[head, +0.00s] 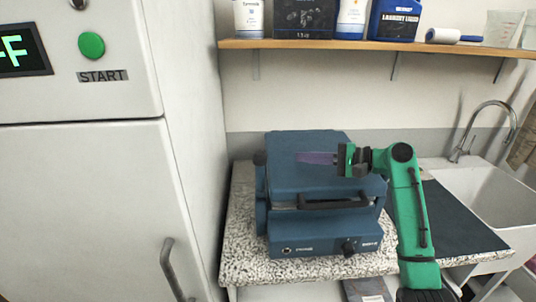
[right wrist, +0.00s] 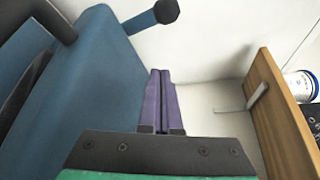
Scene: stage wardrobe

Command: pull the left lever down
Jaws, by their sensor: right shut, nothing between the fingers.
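A blue press-like machine (head: 318,226) stands on the speckled counter in the head view. In the right wrist view a blue lever with a black knob (right wrist: 165,12) shows at the top, beyond the machine's blue body (right wrist: 78,88). My right gripper (head: 298,158) has purple fingers pointing left above the machine's top. It is shut and empty; its fingertips (right wrist: 159,72) are apart from the lever. My left gripper is not in view.
A black bar handle (head: 335,203) crosses the machine's front. A wooden shelf (head: 390,45) with bottles and boxes hangs above. A tall white cabinet (head: 80,190) stands close on the left. A sink (head: 470,180) is at the right. Space above the machine is clear.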

